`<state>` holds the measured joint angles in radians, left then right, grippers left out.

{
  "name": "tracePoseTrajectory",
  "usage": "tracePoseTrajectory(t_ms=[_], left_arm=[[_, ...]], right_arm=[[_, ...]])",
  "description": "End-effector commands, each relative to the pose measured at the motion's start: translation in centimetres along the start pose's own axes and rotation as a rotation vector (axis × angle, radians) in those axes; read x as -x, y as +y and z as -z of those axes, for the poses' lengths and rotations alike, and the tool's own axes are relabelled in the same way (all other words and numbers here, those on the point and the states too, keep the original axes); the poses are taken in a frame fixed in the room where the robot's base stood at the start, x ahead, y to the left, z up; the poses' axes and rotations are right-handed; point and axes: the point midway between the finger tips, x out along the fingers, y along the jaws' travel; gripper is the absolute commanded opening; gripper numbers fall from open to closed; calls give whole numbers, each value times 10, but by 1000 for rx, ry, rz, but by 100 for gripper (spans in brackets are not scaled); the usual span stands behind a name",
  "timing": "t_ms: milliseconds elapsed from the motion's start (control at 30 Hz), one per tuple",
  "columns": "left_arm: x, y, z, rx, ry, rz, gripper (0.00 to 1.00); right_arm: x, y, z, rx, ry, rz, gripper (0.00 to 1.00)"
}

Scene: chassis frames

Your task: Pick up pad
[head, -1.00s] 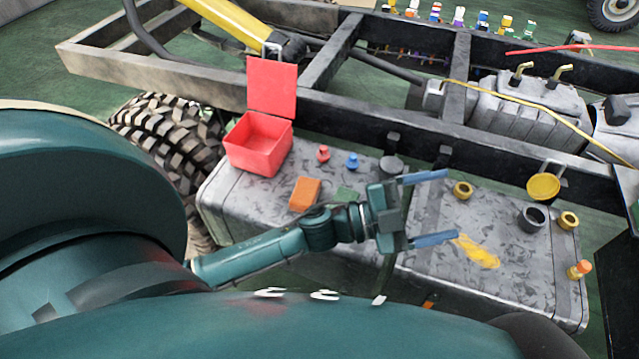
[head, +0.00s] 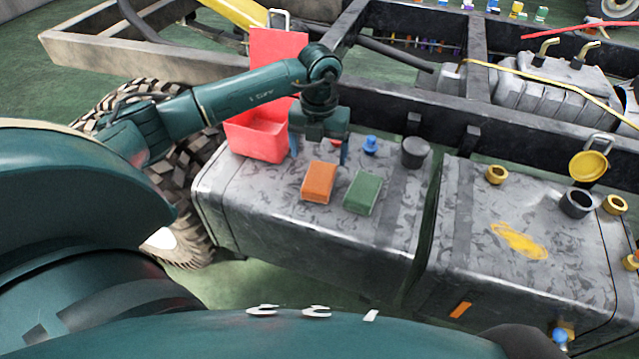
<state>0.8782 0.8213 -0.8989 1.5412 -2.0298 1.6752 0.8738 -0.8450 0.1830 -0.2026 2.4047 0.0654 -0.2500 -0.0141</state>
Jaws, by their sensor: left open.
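An orange pad (head: 319,182) and a green pad (head: 361,192) lie side by side, apart, on top of the grey metal tank (head: 260,205). The task does not say which pad. My right gripper is not in view.
An open red box (head: 257,141) with raised lid stands left of the gripper, partly hidden by my arm. A blue knob (head: 370,145) and a dark cap (head: 414,152) stand to the right.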

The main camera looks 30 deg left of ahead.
Motion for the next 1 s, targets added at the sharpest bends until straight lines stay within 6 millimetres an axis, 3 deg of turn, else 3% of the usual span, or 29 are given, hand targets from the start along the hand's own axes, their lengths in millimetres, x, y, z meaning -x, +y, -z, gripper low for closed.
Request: tracePoseTrajectory(t_ms=[100, 433, 700, 933, 1000], left_arm=[[-22, -1, 1, -1, 2, 1, 85], [-44, -2, 1, -3, 0, 4, 85], [-84, -3, 3, -2, 2, 5, 85], [-86, -2, 2, -3, 0, 5, 85], [-86, -2, 2, -3, 0, 5, 80]], right_arm=[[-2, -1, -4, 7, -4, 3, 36], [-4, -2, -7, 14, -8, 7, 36], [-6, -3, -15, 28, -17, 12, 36], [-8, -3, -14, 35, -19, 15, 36], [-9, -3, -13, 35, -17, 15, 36]])
